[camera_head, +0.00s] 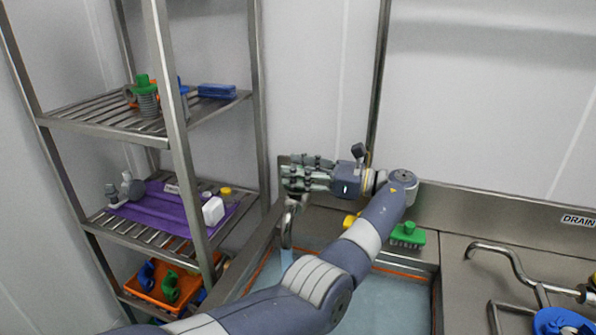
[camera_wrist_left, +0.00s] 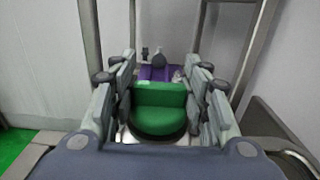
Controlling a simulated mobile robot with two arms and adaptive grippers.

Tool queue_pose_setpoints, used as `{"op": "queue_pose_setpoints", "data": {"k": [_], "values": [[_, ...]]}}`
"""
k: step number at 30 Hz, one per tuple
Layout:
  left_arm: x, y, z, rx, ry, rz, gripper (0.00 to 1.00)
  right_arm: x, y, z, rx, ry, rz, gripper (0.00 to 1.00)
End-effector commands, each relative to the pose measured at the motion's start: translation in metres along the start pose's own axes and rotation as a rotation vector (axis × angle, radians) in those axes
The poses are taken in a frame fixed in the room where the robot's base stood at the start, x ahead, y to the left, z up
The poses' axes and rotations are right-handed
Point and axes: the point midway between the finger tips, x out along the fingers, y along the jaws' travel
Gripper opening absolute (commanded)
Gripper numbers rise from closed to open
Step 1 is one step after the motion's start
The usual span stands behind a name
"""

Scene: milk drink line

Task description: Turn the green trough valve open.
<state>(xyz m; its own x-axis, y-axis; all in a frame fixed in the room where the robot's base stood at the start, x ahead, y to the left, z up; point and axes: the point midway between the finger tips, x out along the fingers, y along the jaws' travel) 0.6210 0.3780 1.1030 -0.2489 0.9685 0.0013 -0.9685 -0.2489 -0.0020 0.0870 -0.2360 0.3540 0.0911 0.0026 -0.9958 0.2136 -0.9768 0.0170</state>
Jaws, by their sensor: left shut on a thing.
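The green trough valve (camera_wrist_left: 160,110) shows in the left wrist view as a round green knob with a raised bar lying across the picture. My left gripper (camera_wrist_left: 160,82) has its fingers on both sides of the knob and is shut on it. In the head view my left gripper (camera_head: 292,176) is at the trough's back left, by a bent steel pipe (camera_head: 287,225). The valve is hidden behind the fingers there. My right gripper is out of view.
A steel rack (camera_head: 178,130) stands at the left with a purple tray (camera_head: 158,213) and an orange bin (camera_head: 150,290). A green brush (camera_head: 407,236) lies on the trough's back ledge. A bent pipe (camera_head: 510,257) and a blue object (camera_head: 562,322) are at the right.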

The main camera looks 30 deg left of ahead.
Motion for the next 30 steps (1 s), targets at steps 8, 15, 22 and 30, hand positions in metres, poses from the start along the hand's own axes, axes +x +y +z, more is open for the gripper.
{"op": "queue_pose_setpoints", "data": {"k": [8, 15, 22, 30], "values": [[0.0, 0.001, -0.003, 0.006, 0.003, 0.001, 0.62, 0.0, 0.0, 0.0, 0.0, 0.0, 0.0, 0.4], [0.0, 0.0, 0.003, 0.002, 0.002, 0.001, 0.62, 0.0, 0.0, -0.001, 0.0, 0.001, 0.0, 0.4], [0.001, 0.0, 0.04, -0.002, 0.002, 0.002, 0.62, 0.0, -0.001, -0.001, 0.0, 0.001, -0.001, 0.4], [0.0, 0.0, 0.085, 0.003, 0.003, 0.002, 0.62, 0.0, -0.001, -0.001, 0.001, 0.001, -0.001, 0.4]]}}
